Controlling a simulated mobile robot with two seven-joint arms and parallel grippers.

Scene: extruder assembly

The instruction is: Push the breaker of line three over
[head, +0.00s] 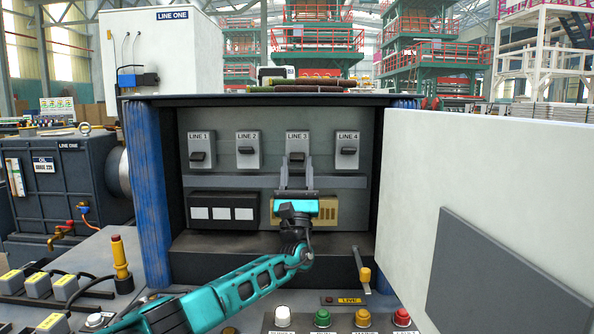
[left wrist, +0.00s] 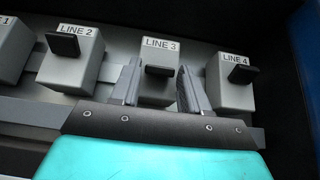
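The line three breaker (head: 298,142) is a light grey box labelled LINE 3 on the cabinet's back panel. Its black lever (head: 297,157) sits low on the box, lower than the levers of lines two and four. My left gripper (head: 296,168) is open below it, fingers pointing up. In the left wrist view the fingers (left wrist: 160,88) stand on either side of the LINE 3 box, with the black lever (left wrist: 159,71) between them. Contact cannot be told. My right gripper is not in view.
Breakers LINE 2 (head: 248,139) and LINE 4 (head: 347,139) flank it closely; LINE 1 (head: 201,138) is farther left. A grey rail (head: 230,181) runs below them. The white cabinet door (head: 480,170) stands open at right. Buttons and a yellow-tipped lever (head: 363,274) are in front.

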